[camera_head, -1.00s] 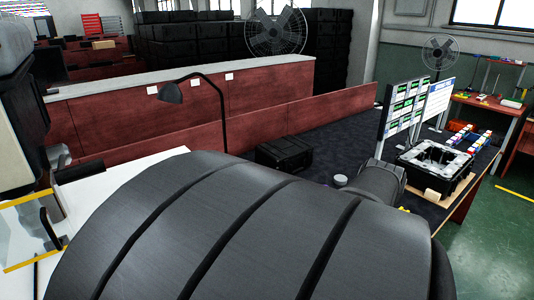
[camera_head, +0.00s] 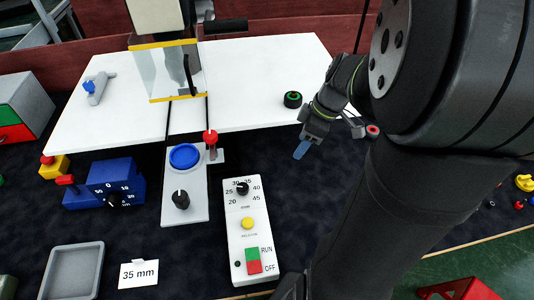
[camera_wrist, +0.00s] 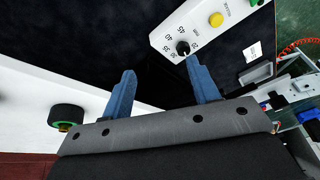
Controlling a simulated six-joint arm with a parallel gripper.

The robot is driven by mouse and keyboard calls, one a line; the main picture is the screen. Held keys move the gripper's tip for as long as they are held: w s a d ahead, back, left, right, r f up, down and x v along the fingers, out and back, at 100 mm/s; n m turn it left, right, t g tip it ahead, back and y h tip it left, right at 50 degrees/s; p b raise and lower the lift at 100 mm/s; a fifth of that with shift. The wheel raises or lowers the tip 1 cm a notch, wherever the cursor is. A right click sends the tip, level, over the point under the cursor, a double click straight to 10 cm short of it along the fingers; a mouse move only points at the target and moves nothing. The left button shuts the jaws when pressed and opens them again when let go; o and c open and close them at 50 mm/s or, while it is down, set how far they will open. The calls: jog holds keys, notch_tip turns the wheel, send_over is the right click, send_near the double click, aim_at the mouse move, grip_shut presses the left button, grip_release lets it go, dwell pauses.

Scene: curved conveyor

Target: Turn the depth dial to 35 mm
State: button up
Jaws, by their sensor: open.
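The black depth dial (camera_head: 243,188) sits at the top of a white control panel (camera_head: 236,232), inside a printed arc of numbers from 20 to 45. Its pointer is too small to read surely. The dial also shows in the wrist view (camera_wrist: 182,47), just beyond the fingertips and nearer the right finger. My gripper (camera_head: 303,148) is above the bench, right of the panel and apart from the dial. In the wrist view its two blue fingers (camera_wrist: 159,70) are spread with nothing between them. A white card (camera_head: 139,273) reading "35 mm" lies left of the panel.
The panel also has a yellow button (camera_head: 247,223) and a green-red RUN/OFF switch (camera_head: 254,261). Left of it stand a plate with a blue disc (camera_head: 185,157) and black knob, a red-knobbed lever (camera_head: 210,138), and a blue dial box (camera_head: 105,185). A grey tray (camera_head: 73,270) is at front left.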

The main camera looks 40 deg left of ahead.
aim_at(243, 187)
jog(key=s+a+f+n+g, duration=0.1)
jog(key=s+a+f+n, duration=0.1)
jog(key=s+a+n, duration=0.5)
jog(key=shift+m, duration=0.7)
jog(key=x, duration=1.1)
jog(key=w+x, duration=0.1)
jog(key=x, duration=0.4)
jog(key=shift+a+f, duration=0.3)
jog(key=shift+a, duration=0.15)
jog(key=c, duration=1)
jog(key=shift+o, duration=0.2)
